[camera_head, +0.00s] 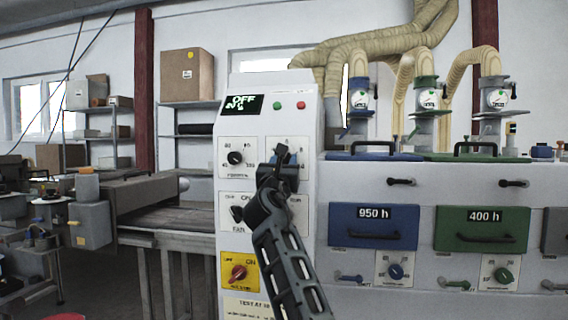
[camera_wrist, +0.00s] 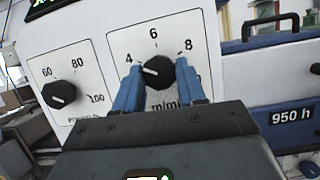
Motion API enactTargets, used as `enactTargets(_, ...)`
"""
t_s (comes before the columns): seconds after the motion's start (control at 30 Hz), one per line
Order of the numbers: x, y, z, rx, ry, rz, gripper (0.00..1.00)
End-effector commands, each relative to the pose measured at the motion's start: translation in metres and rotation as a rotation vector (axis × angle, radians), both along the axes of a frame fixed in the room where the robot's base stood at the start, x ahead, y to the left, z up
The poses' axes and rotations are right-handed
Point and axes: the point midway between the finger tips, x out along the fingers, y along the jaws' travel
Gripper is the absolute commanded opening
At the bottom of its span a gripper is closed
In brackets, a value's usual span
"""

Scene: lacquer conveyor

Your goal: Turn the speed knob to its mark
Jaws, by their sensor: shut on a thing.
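The speed knob (camera_wrist: 158,72) is a round black knob on a white dial plate (camera_wrist: 190,46) marked 4, 6, 8 and m/min. Its white pointer line points left, close to the 4. I cannot make out a separate target mark on the dial. My gripper (camera_wrist: 158,84) has its two blue fingers on either side of the knob, shut on it. In the head view my gripper (camera_head: 287,155) is at the upper right dial of the white control panel (camera_head: 275,88) and hides the knob there.
A similar black knob (camera_wrist: 59,94) with a 60–80–100 scale sits left. The panel also has a display (camera_head: 241,103) reading OFF, green and red buttons, a fan switch (camera_head: 237,214) and a red switch (camera_head: 238,273) on yellow. Blue (camera_head: 374,227) and green drawers (camera_head: 481,229) stand right.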

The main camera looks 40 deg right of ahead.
Motion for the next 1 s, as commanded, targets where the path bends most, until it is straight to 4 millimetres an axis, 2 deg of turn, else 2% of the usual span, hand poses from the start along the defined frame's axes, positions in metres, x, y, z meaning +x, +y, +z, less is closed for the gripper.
enactTargets(0.03,0.0001,0.0002,0.0000,0.000,0.000,0.000,0.23)
enactTargets(0.2,0.0001,0.0003,-0.0001,0.000,0.000,0.001,0.09)
enactTargets(0.57,0.0008,0.0013,-0.0016,0.046,-0.062,0.001,0.09)
enactTargets(1.0,0.0031,0.0031,-0.0010,0.270,-0.349,0.001,0.09)
